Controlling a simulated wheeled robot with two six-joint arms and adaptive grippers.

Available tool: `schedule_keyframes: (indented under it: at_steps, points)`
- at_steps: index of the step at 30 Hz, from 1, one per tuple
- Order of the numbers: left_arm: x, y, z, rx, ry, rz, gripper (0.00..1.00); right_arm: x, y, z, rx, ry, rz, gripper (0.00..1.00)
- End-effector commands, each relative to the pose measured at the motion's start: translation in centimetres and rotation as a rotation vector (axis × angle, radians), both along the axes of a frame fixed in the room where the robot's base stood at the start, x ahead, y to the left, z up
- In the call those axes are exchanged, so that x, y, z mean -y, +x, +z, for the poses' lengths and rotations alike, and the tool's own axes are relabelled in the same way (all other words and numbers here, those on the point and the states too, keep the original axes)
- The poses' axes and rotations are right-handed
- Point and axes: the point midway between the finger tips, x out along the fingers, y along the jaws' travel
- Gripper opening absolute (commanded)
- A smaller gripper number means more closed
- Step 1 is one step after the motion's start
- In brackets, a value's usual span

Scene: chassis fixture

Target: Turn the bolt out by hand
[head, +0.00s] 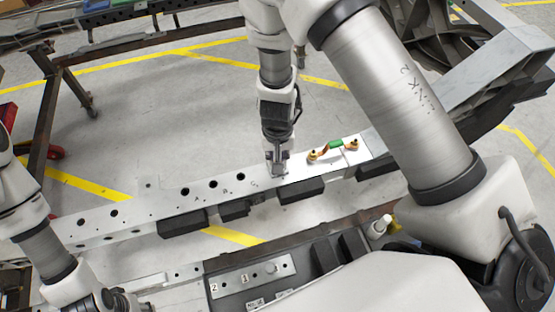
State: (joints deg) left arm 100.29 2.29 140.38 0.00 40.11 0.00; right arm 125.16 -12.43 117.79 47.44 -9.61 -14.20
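My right gripper (277,170) points down at the pale metal rail (150,208), just right of the holes marked A, B and C. Its fingertips are at or just above the rail's top face. They are too small to show whether they are open or shut, and no bolt can be made out between them. My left gripper (125,300) is low at the left, partly cut off by the frame's bottom edge.
Dark blocks (302,190) sit along the rail's front side. Open floor lies behind the rail.

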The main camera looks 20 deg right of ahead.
Motion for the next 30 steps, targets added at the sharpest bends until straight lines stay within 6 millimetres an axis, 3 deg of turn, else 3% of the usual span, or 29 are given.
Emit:
schedule_keyframes:
  at_steps: [5, 17, 21, 27, 28, 30]
  points:
    - [0.0, 0.0, -3.3, 0.000, 0.000, 0.000, 0.40, 0.0, -0.5, -1.5, -0.013, 0.001, 0.193, 0.00]
    - [0.0, 0.0, -11.4, -0.001, 0.000, 0.000, 0.40, 0.1, -0.5, -1.3, -0.015, 0.001, 1.079, 0.00]
    - [0.0, 0.0, -11.9, -0.001, 0.000, 0.000, 0.40, 0.1, -0.6, -0.5, -0.018, 0.005, 1.284, 0.00]
    - [0.0, 0.0, -11.6, 0.000, 0.000, 0.000, 0.40, 0.1, -0.6, -0.2, -0.020, 0.007, 1.299, 0.00]
    - [0.0, 0.0, -11.6, 0.000, 0.000, 0.000, 0.40, 0.1, -0.6, -0.2, -0.020, 0.007, 1.298, 0.26]
    - [0.0, 0.0, -11.6, 0.000, 0.000, 0.000, 0.40, 0.1, -0.6, -0.2, -0.020, 0.007, 1.297, 0.49]
